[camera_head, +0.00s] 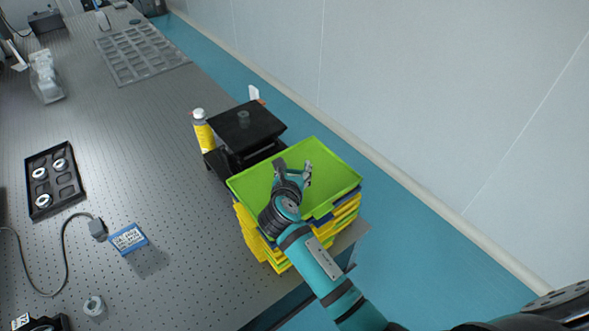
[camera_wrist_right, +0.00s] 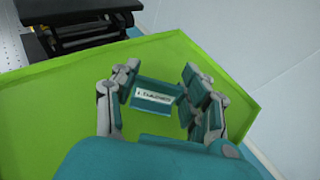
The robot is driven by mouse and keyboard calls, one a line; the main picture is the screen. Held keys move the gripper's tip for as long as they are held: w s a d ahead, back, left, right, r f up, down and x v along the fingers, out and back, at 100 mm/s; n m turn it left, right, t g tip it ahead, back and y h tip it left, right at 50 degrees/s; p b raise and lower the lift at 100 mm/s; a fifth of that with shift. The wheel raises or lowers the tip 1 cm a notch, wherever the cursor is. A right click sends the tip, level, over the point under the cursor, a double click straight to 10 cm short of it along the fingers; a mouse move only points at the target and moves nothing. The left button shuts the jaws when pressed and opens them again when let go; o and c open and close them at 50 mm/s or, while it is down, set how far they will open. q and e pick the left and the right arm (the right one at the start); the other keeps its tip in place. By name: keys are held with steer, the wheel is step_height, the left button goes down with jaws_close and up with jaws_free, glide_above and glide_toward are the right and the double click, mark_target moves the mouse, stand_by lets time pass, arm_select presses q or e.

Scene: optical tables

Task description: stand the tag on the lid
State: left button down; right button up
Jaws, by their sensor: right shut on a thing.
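My right gripper (camera_head: 293,178) is over the bright green lid (camera_head: 335,170), which tops a stack of yellow bins in the head view. In the right wrist view, the gripper (camera_wrist_right: 160,98) is shut on a small teal tag (camera_wrist_right: 150,106) with a white printed label. The tag lies between the fingers, over the green lid (camera_wrist_right: 60,100). I cannot tell whether its lower edge touches the lid. In the head view the tag is mostly hidden by the gripper. My left gripper is not in view.
A black lift platform (camera_head: 246,124) stands just behind the stack, with a yellow bottle (camera_head: 203,132) beside it. A blue labelled box (camera_head: 128,238), a black tray (camera_head: 53,181) and a grey cable lie on the perforated table (camera_head: 160,190). A wall is at right.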

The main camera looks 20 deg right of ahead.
steer(key=o, duration=0.9)
steer(key=shift+f, duration=0.1)
steer(key=shift+c, duration=0.2)
steer(key=b+v, duration=0.1)
steer(key=v, duration=1.1)
steer(key=shift+b, duration=0.4)
